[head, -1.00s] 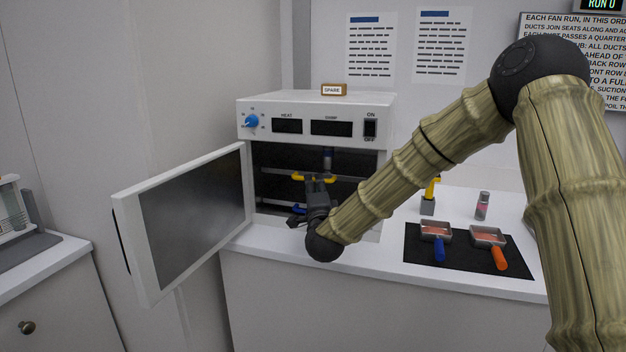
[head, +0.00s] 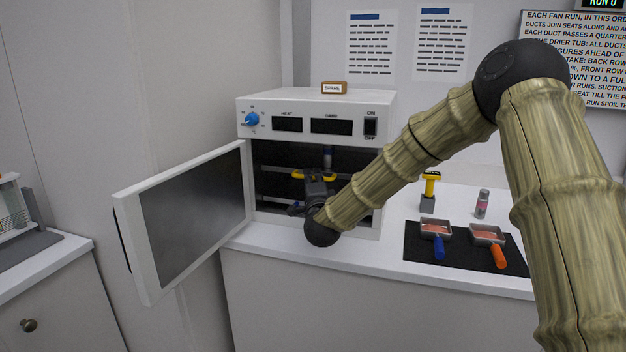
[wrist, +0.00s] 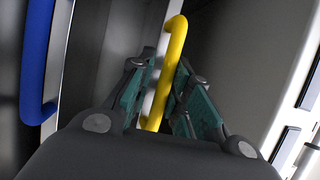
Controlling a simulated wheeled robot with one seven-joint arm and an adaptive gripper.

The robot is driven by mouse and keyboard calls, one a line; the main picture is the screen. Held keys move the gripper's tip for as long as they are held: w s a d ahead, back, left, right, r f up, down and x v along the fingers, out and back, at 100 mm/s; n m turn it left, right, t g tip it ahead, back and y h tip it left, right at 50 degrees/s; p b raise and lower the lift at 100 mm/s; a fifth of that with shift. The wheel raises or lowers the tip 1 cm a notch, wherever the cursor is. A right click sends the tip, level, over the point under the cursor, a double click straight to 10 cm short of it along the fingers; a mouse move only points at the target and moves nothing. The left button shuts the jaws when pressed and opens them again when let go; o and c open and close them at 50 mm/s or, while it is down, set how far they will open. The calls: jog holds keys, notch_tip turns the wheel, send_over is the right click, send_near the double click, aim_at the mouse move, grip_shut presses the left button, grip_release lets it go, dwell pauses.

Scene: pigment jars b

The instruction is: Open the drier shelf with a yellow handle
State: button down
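The white drier (head: 270,108) stands on the counter with its door (head: 190,220) swung open to the left. Inside, the yellow handle (head: 329,177) shows just behind my gripper (head: 315,180). In the wrist view, the yellow handle (wrist: 174,52) runs between the two green-padded fingers of my gripper (wrist: 166,75). The fingers are apart, with a light gap between the left pad and the handle; they do not look clamped on it. A blue handle (wrist: 35,62) lies to the left in the wrist view. My gripper and arm hide part of the drier's inside.
Right of the drier, a black mat (head: 470,262) holds two pans, one with a blue handle (head: 439,246), one orange (head: 499,256). A yellow-topped tool in a grey block (head: 428,203) and a small jar (head: 482,204) stand behind. The front counter strip is clear.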

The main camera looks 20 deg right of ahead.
jog(key=shift+s+r, duration=0.1)
jog(key=shift+r, duration=0.1)
jog(key=s+a+b, duration=0.4)
jog(key=s+a, duration=0.6)
jog(key=s, duration=0.5)
jog(key=shift+a+r, duration=0.25)
jog(key=c, duration=1.5)
grip_release()
jog(key=shift+s+r, duration=0.1)
jog(key=shift+s, duration=0.1)
jog(key=shift+f, duration=0.3)
jog(key=shift+s, duration=0.1)
